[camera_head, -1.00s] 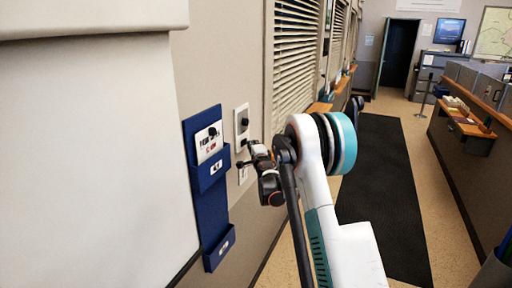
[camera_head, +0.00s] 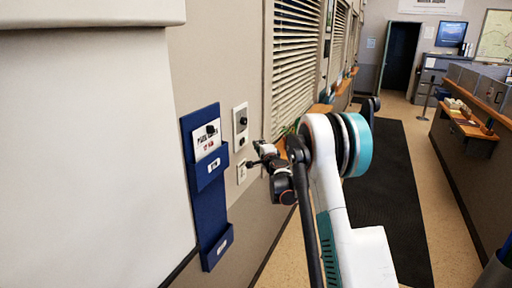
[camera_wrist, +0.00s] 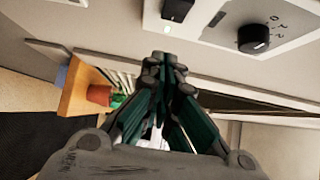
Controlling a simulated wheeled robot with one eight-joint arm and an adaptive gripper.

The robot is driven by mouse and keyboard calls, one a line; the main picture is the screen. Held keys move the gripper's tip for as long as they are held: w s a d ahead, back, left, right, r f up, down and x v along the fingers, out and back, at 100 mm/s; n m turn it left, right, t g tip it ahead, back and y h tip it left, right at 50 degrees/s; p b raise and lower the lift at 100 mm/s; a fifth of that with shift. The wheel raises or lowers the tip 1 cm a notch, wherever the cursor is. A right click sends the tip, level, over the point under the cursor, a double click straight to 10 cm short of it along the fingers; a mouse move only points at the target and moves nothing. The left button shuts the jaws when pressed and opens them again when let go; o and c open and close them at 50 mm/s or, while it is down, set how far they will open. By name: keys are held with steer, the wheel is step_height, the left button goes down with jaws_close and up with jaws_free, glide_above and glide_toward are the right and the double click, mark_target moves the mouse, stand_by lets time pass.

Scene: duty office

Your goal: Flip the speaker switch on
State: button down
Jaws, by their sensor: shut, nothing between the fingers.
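Two pale control plates sit on the wall. The upper plate (camera_head: 240,127) has a black round knob, which shows in the wrist view as a numbered dial (camera_wrist: 262,36). The lower plate (camera_head: 242,172) is small. The wrist view shows a black rocker switch (camera_wrist: 177,10) with a small light beside it, cut by the top edge. No label reads as speaker, and I cannot tell the rocker's position. My gripper (camera_head: 251,163) is shut and empty, its fingertips (camera_wrist: 166,62) together just short of the switch's plate. They look apart from the wall.
A blue wall holder (camera_head: 208,215) with papers hangs left of the plates. Window blinds (camera_head: 297,70) and an orange-brown ledge (camera_wrist: 84,88) with a potted plant (camera_wrist: 100,94) are close by. A dark floor mat (camera_head: 395,200) lies in the open aisle at right.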

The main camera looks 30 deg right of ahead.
steer(key=s, duration=1)
steer(key=shift+p, duration=0.45)
